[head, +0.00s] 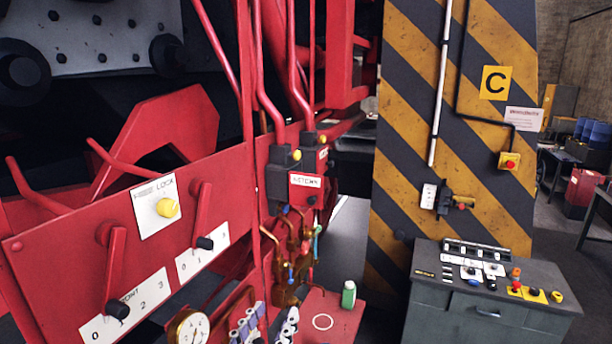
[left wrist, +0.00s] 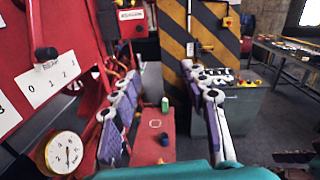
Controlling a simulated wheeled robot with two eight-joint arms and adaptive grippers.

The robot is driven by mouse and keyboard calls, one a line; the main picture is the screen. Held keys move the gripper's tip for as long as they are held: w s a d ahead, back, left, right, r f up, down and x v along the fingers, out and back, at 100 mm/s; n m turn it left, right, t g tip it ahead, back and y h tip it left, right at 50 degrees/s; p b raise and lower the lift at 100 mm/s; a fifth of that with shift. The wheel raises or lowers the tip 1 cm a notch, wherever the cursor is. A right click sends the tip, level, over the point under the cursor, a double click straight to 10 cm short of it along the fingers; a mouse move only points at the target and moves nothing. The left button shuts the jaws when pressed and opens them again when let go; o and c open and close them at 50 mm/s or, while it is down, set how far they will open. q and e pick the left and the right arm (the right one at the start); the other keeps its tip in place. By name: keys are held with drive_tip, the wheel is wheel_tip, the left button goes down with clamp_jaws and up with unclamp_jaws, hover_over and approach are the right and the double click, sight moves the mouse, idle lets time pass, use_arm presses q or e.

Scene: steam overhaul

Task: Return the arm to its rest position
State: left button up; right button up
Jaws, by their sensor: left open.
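My left gripper (head: 267,324) shows at the bottom edge of the head view, with purple and white fingers. In the left wrist view (left wrist: 163,98) its two fingers stand well apart with nothing held between them. The gripper is close to the red lever panel (head: 60,250) and in front of a small red shelf (head: 335,312). Most of the left arm is out of the head view. My right gripper does not show.
A pressure gauge (head: 188,328) is just left of the gripper. A green bottle (head: 348,294) stands on the red shelf. Brass valves and pipes (head: 290,265) rise behind. A grey control console (head: 490,300) stands right, before a striped pillar (head: 400,150). Open floor lies farther right.

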use_arm(q)
drive_tip(key=w+a+f+n+g+y+b, duration=0.1)
drive_tip(key=a+f+n+y+b, duration=0.2)
drive_tip(key=a+f+n+b, duration=0.45)
drive_tip(key=w+a+f+n+g+y+b, duration=0.1)
drive_tip(key=a+f+n+y+b, duration=0.2)
drive_tip(key=f+n, duration=0.55)
drive_tip(key=w+a+f+n+y+b, duration=0.1)
drive_tip(key=a+f+n+y+b, duration=0.2)
drive_tip(key=f+n+b, duration=0.5)
drive_tip(key=s+f+n+g+h+b, duration=0.1)
drive_tip(key=f+n+b, duration=0.3)
drive_tip(key=f, duration=0.7)
drive_tip(key=s+d+f+n+g+h+b, duration=0.1)
drive_tip(key=s+f+n+g+b, duration=0.3)
drive_tip(key=f, duration=0.7)
drive_tip(key=s+f+n+g+b, duration=0.3)
drive_tip(key=f+n+b, duration=0.2)
drive_tip(key=f, duration=0.6)
drive_tip(key=shift+d+n+h+b, duration=0.2)
drive_tip(key=shift+n+h+b, duration=0.2)
drive_tip(key=shift+n, duration=0.3)
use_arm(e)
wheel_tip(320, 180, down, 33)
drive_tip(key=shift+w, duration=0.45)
